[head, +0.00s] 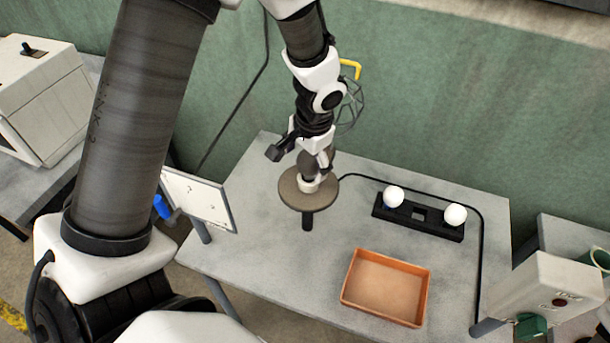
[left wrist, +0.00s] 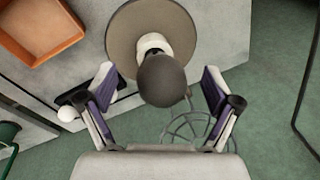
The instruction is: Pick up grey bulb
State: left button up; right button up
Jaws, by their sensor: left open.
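The grey bulb (left wrist: 162,80) shows in the left wrist view, with a white base, on a round brown stand (left wrist: 122,38). In the head view the stand (head: 290,190) is on the grey table, and the bulb (head: 308,166) is partly hidden by my left gripper. My left gripper (left wrist: 158,84) is open, with one finger on each side of the bulb. I see no contact between the fingers and the bulb. In the head view my left gripper (head: 318,158) points down over the stand. My right gripper is not in view.
A black holder (head: 418,216) with two white bulbs (head: 455,215) stands at the table's right. An orange tray (head: 350,290) lies in front, empty. A white panel (head: 198,200) stands at the left edge. A wire cage with a yellow handle (head: 350,69) is behind my arm.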

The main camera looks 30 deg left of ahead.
pick_arm(q)
jog(key=w+f, duration=0.1)
jog(key=f, duration=0.1)
jog(key=w+f+b, duration=0.1)
jog(key=f, duration=0.1)
jog(key=shift+w+a, duration=0.1)
jog(key=shift+w, duration=0.6)
jog(key=shift+s+r, duration=0.4)
jog(key=shift+s, duration=0.2)
jog(key=c, duration=0.4)
jog(key=shift+s+r, duration=0.15)
jog(key=shift+s, duration=0.2)
jog(key=c, duration=0.6)
jog(key=shift+c, duration=1.4)
jog(key=shift+w+f, duration=0.2)
jog(key=shift+w, duration=0.15)
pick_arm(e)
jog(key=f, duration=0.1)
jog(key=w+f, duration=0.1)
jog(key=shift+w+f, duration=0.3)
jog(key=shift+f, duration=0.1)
